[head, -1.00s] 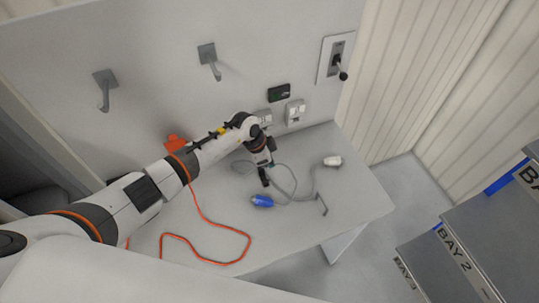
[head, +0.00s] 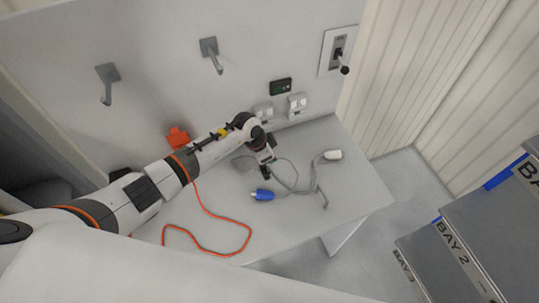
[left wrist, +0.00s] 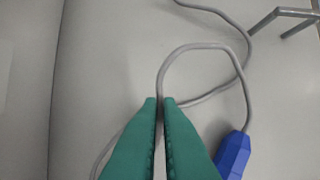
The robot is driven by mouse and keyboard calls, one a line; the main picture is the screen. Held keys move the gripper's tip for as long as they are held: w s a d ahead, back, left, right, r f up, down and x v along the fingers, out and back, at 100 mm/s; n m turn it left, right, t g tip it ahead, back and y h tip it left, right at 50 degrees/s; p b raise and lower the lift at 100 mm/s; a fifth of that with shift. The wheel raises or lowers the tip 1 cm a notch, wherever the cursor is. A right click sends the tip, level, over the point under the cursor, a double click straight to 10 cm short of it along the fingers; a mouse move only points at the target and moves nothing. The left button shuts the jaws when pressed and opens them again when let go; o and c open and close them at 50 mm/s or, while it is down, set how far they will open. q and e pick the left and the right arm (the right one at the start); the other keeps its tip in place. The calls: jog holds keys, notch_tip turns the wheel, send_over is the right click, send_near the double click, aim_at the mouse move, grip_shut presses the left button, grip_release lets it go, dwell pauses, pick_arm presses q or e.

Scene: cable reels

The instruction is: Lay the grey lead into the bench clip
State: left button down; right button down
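The grey lead (head: 312,183) lies in loose curves on the bench, with a blue plug (head: 263,195) at one end and a white connector (head: 333,155) at the other. The bench clip (head: 324,198), a small grey bent bracket, stands near the bench's right front edge; it also shows in the left wrist view (left wrist: 284,14). My left gripper (head: 267,175) is low over the bench, left of the clip. In the left wrist view its green fingertips (left wrist: 160,100) are closed around the grey lead (left wrist: 205,46), beside the blue plug (left wrist: 233,154). My right gripper is out of view.
An orange cable (head: 222,253) lies across the front left of the bench (head: 290,230). Sockets (head: 297,102), hooks (head: 212,55) and a lever switch (head: 338,55) are on the back wall. Bay-labelled shelving (head: 470,240) stands at the right.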

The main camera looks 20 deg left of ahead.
pick_arm(q)
jog(key=shift+f+b, duration=1.55)
jog(key=shift+f, duration=0.75)
jog(key=c, duration=1.5)
grip_release()
jog(key=shift+c, duration=0.2)
jog(key=shift+o, duration=0.5)
jog(key=o, duration=0.5)
jog(key=shift+r, duration=0.1)
